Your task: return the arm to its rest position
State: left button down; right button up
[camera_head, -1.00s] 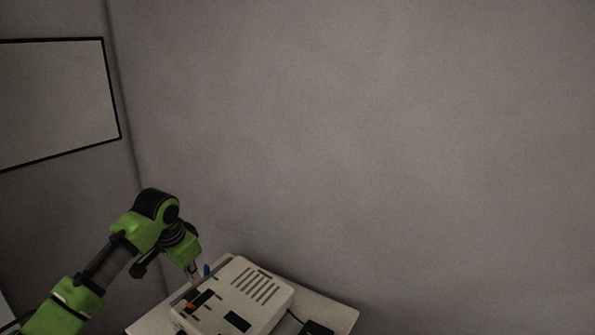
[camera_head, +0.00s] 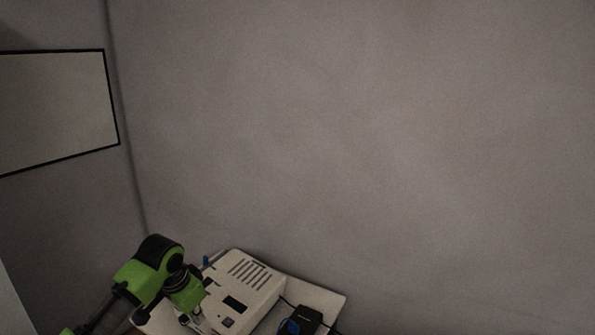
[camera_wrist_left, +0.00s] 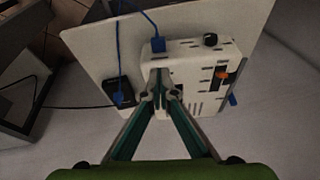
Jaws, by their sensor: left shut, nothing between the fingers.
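My left gripper (camera_head: 190,319) hangs at the near left side of a white box (camera_head: 240,281) with vent slots. In the left wrist view the gripper (camera_wrist_left: 159,85) has its fingertips together, with nothing between them. They overlap the white box (camera_wrist_left: 188,62) in that view; I cannot tell whether they touch it. My green and black left arm comes in from the lower left of the head view. My right gripper is not in view.
The box stands on a pale tabletop (camera_head: 325,296). A black device (camera_head: 306,317) with a blue plug lies beside it. Blue cables (camera_wrist_left: 118,45) run over the table in the wrist view. A wall rises behind, with a framed panel (camera_head: 50,110) at left.

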pick_arm(q)
jog(key=s+d+f+h, duration=0.1)
jog(key=s+d+f, duration=0.45)
jog(key=s, duration=0.35)
jog(key=s+d+f, duration=0.4)
jog(key=s+f, duration=0.3)
jog(key=s, duration=0.2)
jog(key=s+a+n+y, duration=0.1)
jog(key=s+a+n, duration=0.2)
jog(key=s, duration=0.7)
jog(key=s+a+n, duration=0.2)
jog(key=s+a, duration=0.1)
jog(key=s, duration=0.8)
notch_tip(320, 180, down, 26)
jog(key=g+b, duration=0.1)
jog(key=b, duration=0.1)
jog(key=s+a+f+g+b, duration=0.1)
jog(key=s+a+f, duration=0.1)
jog(key=s+f, duration=1.6)
notch_tip(320, 180, down, 2)
jog(key=shift+s+a+f+m+g+b, duration=0.15)
jog(key=shift+s+a+m+g+b, duration=0.15)
jog(key=shift+g, duration=0.1)
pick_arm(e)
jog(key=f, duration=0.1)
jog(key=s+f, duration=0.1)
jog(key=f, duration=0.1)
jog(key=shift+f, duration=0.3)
